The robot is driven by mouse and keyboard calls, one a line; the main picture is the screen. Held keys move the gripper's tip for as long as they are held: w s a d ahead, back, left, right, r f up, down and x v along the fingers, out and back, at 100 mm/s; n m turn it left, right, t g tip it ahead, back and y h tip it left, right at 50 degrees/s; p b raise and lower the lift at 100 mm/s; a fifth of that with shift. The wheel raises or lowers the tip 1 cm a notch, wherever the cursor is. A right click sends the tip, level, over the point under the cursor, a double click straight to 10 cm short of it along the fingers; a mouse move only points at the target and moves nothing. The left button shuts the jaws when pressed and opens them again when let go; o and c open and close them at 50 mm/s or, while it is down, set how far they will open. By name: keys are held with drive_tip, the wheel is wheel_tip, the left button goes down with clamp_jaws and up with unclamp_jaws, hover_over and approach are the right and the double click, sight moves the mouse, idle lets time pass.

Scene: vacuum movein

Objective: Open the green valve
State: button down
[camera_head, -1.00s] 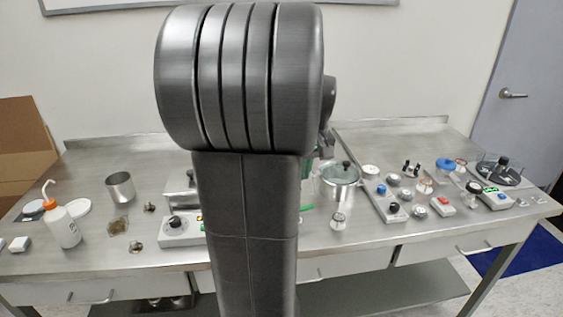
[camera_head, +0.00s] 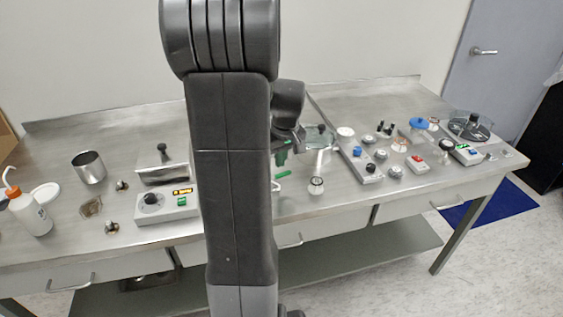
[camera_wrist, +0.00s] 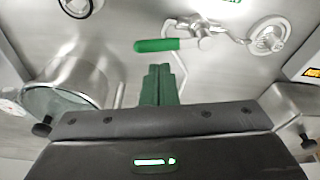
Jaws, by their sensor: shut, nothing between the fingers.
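The green valve handle (camera_wrist: 157,45) is a short green lever on a silver metal fitting, lying near the top of the wrist view. In the head view the green handle (camera_head: 282,174) shows just right of my arm, on the table. My gripper (camera_wrist: 160,70) has green fingers, pressed together with nothing between them. The fingertips appear just below the handle in the wrist view, with a gap between. In the head view my gripper (camera_head: 282,156) hangs above and near the handle, partly hidden by my arm. Much of the fitting is hidden in the head view.
A glass-lidded metal pot (camera_wrist: 62,88) stands close beside my gripper. A heating device (camera_head: 168,205) with a lit display is left of my arm. Control boxes with knobs (camera_head: 372,168) fill the table's right.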

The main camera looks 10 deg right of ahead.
sight(282, 175)
drive_tip(key=shift+s+d+f, duration=0.1)
drive_tip(key=shift+s+f, duration=0.15)
drive_tip(key=shift+f, duration=0.25)
drive_tip(key=shift+s+f+m+b, duration=0.35)
drive_tip(key=shift+s+m, duration=0.3)
drive_tip(key=shift+m, duration=0.05)
drive_tip(key=shift+s+d+f, duration=0.1)
drive_tip(key=shift+s, duration=0.35)
drive_tip(key=shift+w, duration=0.15)
